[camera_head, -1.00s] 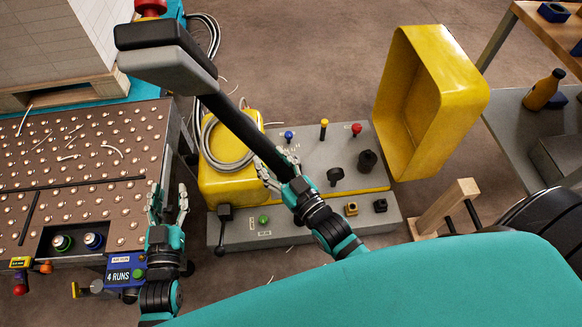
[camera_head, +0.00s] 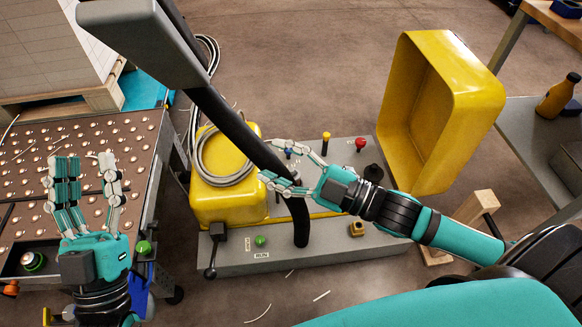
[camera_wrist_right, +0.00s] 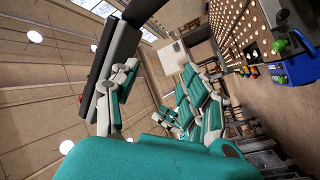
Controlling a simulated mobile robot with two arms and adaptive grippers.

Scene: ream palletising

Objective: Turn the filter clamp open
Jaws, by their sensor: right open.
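I cannot tell which part is the filter clamp. A grey control unit (camera_head: 275,258) with a yellow housing (camera_head: 215,208) stands on the floor. A black lever (camera_head: 214,240) is at its front left. A yellow knob (camera_head: 326,137), a red knob (camera_head: 360,144) and a dark knob (camera_head: 374,173) stand on its top. My right gripper (camera_head: 266,161) is open above the unit, its fingers spread beside a long black tube (camera_head: 232,122); whether they touch it is unclear. Its fingers also show in the wrist view (camera_wrist_right: 160,95). My left gripper (camera_head: 87,160) is open and empty over the ball table.
A big open yellow cover (camera_head: 470,100) stands behind the unit at the right. The black tube with its grey head (camera_head: 150,40) crosses the view. A grey hose (camera_head: 205,165) lies coiled on the yellow housing.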

